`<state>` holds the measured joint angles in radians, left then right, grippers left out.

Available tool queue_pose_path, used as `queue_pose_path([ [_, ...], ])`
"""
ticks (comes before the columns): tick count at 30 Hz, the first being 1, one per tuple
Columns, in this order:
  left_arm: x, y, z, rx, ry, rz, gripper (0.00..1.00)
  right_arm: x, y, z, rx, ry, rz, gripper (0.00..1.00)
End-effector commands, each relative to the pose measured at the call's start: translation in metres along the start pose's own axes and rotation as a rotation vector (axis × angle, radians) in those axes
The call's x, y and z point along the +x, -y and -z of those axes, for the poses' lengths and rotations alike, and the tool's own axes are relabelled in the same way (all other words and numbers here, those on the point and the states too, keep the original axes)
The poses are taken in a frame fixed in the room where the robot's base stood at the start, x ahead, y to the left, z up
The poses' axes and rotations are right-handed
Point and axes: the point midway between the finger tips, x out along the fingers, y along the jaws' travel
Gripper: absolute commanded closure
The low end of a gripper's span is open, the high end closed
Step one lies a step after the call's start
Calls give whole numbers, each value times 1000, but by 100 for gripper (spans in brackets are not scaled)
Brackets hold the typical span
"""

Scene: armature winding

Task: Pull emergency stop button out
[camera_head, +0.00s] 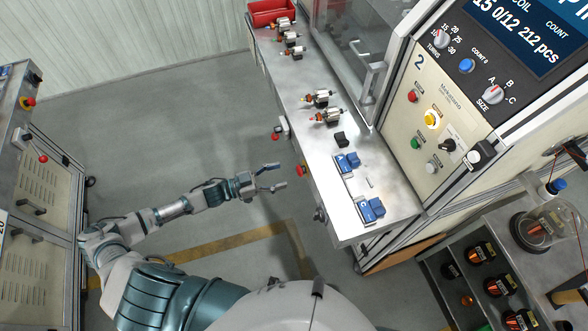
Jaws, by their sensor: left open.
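A red mushroom-shaped button (301,170) sticks out from the front edge of the metal workbench and looks like the emergency stop button. My left gripper (278,177) is open and empty, just left of this button, with its fingers pointing toward it. A small gap shows between the fingertips and the button. Another red button (276,136) sits on a small box at the bench front, farther back. My right gripper is not in view.
The metal workbench (310,140) carries several wound armatures and blue blocks (347,162). The control panel (430,115) stands behind it. Shelves with copper spools (485,251) stand lower right. The floor (180,120) between is clear.

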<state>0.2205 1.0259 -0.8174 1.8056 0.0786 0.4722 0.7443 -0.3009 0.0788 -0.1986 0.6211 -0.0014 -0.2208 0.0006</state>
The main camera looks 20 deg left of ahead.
Motion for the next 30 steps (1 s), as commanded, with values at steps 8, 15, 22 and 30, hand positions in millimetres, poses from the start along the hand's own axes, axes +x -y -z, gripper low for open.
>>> queue_pose_path([
  [8,50,-2,2,3,1,0,35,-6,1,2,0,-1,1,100],
  [15,59,0,0,2,1,1,35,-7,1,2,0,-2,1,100],
  [22,58,0,0,1,0,1,45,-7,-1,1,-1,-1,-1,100],
  [30,58,1,0,2,2,3,100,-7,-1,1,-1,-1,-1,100],
])
